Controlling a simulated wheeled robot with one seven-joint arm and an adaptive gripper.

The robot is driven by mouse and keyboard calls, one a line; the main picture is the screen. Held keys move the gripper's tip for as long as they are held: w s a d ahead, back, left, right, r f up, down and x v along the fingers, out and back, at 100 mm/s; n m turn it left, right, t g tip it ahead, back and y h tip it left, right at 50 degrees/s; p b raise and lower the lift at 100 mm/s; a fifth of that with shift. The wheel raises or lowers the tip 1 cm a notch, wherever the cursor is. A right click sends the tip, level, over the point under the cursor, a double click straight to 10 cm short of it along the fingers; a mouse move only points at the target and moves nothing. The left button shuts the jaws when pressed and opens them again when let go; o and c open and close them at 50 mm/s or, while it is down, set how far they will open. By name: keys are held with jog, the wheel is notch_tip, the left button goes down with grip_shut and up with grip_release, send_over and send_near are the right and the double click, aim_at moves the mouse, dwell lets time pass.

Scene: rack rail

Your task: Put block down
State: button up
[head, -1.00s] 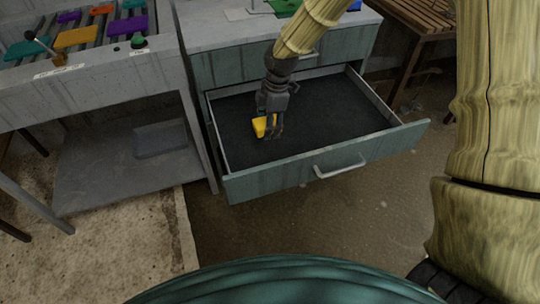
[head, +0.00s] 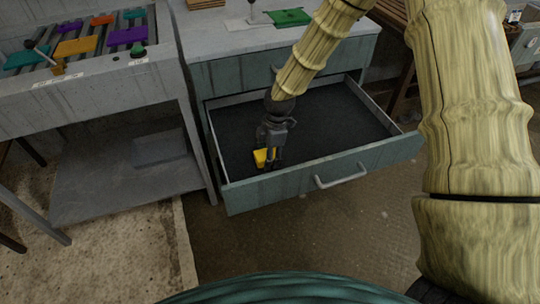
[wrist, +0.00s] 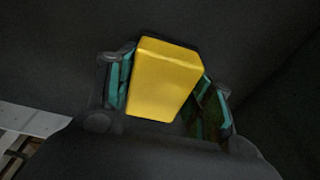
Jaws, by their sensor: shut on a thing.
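The yellow block (head: 262,157) is held in my gripper (head: 270,160), inside the open drawer near its front left corner. In the wrist view the block (wrist: 163,80) sits between the two teal-padded fingers (wrist: 168,100), slightly tilted in the picture. My gripper is shut on it. The drawer (head: 330,120) has a dark floor, which is bare around the block. I cannot tell whether the block touches the drawer floor.
The drawer's front panel (head: 285,190) with its handle (head: 341,176) stands close in front of my gripper. A workbench with several coloured pieces (head: 75,47) is at the left. A green piece (head: 288,17) lies on the cabinet top (head: 225,42).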

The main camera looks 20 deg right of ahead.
aim_at(274, 152)
jog(key=shift+s+f, duration=0.2)
jog(key=shift+f, duration=0.25)
jog(key=shift+c, duration=0.4)
jog(key=o, duration=0.9)
jog(key=shift+s+f, duration=0.1)
jog(key=shift+f, duration=0.05)
jog(key=o, duration=0.3)
jog(key=shift+f, duration=0.1)
jog(key=shift+o, duration=0.2)
jog(key=shift+f, duration=0.1)
jog(key=shift+w+r, duration=0.2)
jog(key=shift+r, duration=0.1)
jog(key=shift+w+d+r, duration=0.1)
jog(key=shift+r, duration=0.4)
notch_tip(274, 152, up, 12)
jog(key=d+p, duration=0.1)
jog(key=shift+d, duration=0.3)
